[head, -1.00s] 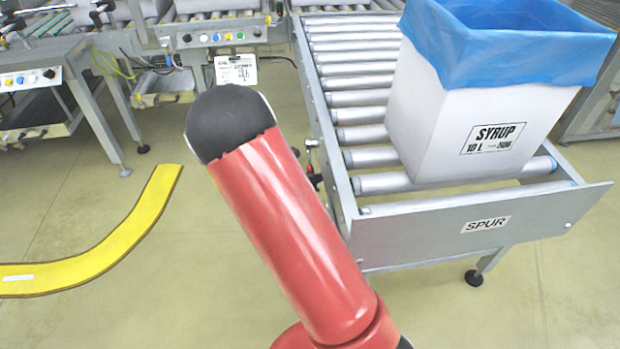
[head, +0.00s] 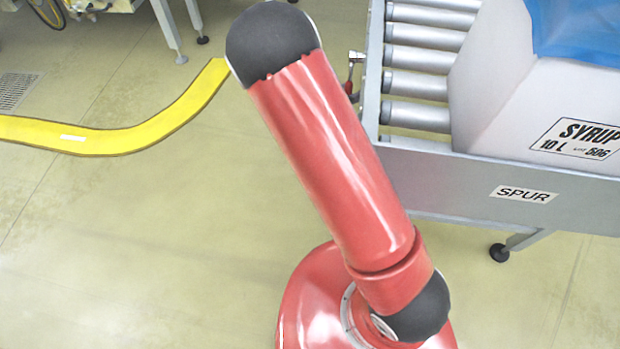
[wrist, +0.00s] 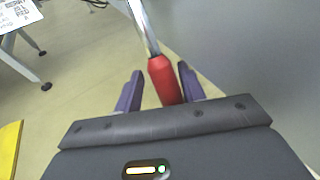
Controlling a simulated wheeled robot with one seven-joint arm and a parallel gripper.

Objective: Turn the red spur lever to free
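The red spur lever shows in the wrist view as a red grip (wrist: 164,82) on a shiny metal rod that runs up to the top edge. My gripper (wrist: 160,84) has its two purple fingers apart, one on each side of the red grip. A gap shows at the left finger; whether the right finger touches the grip I cannot tell. In the head view a small part of the lever (head: 349,86) shows at the left side of the spur conveyor (head: 522,195). My red arm link hides what lies behind it, and my gripper is not visible there.
A white syrup box (head: 500,95) with a blue liner (head: 580,30) stands on the spur's rollers. A yellow curved floor strip (head: 120,140) lies to the left. The floor between is clear. A grey surface fills the right of the wrist view.

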